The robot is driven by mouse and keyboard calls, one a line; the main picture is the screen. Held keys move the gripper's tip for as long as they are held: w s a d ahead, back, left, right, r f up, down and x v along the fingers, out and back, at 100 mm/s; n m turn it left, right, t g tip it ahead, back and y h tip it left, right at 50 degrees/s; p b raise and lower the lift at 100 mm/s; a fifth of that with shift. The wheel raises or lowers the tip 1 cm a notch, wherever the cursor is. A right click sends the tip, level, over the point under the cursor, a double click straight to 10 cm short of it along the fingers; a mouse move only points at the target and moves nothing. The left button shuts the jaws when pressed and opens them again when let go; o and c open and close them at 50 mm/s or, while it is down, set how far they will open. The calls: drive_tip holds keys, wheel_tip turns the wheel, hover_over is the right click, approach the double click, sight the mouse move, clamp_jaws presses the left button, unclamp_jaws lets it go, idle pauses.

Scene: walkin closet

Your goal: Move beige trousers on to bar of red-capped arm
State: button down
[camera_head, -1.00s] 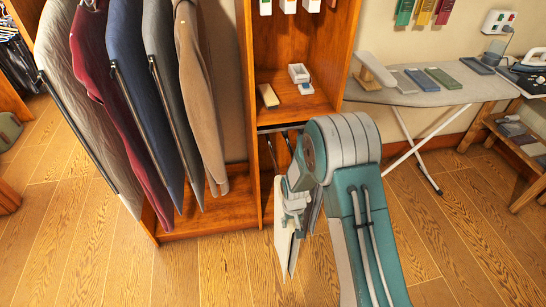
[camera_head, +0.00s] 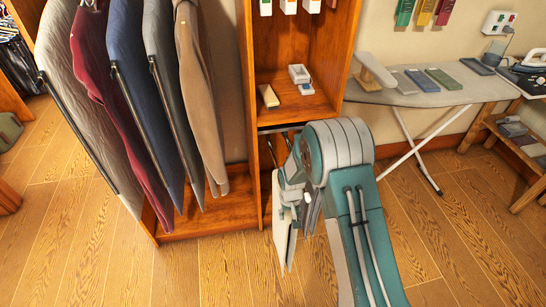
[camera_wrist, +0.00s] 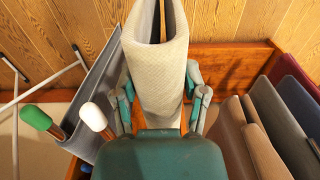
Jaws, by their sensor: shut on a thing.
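Beige trousers (camera_wrist: 160,75) hang folded between the two fingers of my gripper (camera_wrist: 160,108) in the wrist view. The gripper is shut on them. In the head view, the pale cloth (camera_head: 282,228) hangs below my gripper (camera_head: 291,195), in front of the wooden cabinet's lower opening. Two arm ends show left of the gripper in the wrist view, one with a green cap (camera_wrist: 36,117) and one with a white cap (camera_wrist: 93,117). Grey trousers (camera_wrist: 92,95) hang beside them, apart from the beige pair. I see no red cap; my arm hides part of the rack.
Several jackets (camera_head: 125,110) hang left of the cabinet (camera_head: 248,110). An ironing board (camera_head: 435,90) with phone-like items stands to the right, its white legs (camera_head: 420,140) reaching the floor. The wooden floor (camera_head: 200,270) in front is clear.

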sight(276, 167)
drive_tip(key=shift+w+a, duration=0.4)
drive_tip(key=shift+w, duration=0.95)
drive_tip(key=shift+w+a, duration=0.4)
drive_tip(key=shift+w, duration=0.95)
drive_tip(key=shift+w+a, duration=0.4)
drive_tip(key=shift+w, duration=0.95)
drive_tip(key=shift+w, duration=0.1)
drive_tip(key=shift+w+a+r, duration=0.1)
drive_tip(key=shift+w+a, duration=0.2)
drive_tip(key=shift+w, duration=0.8)
drive_tip(key=shift+w+a+f, duration=0.1)
drive_tip(key=shift+w+a, duration=0.25)
drive_tip(key=shift+w, duration=0.7)
drive_tip(key=shift+w+a+r, duration=0.1)
drive_tip(key=shift+w+a, duration=0.2)
drive_tip(key=shift+w, duration=0.8)
drive_tip(key=shift+w+a, duration=0.3)
drive_tip(key=shift+w, duration=0.7)
drive_tip(key=shift+w+a, duration=0.3)
drive_tip(key=shift+w, duration=0.65)
drive_tip(key=shift+w+a, duration=0.1)
drive_tip(key=shift+w, duration=0.35)
drive_tip(key=shift+f, duration=0.2)
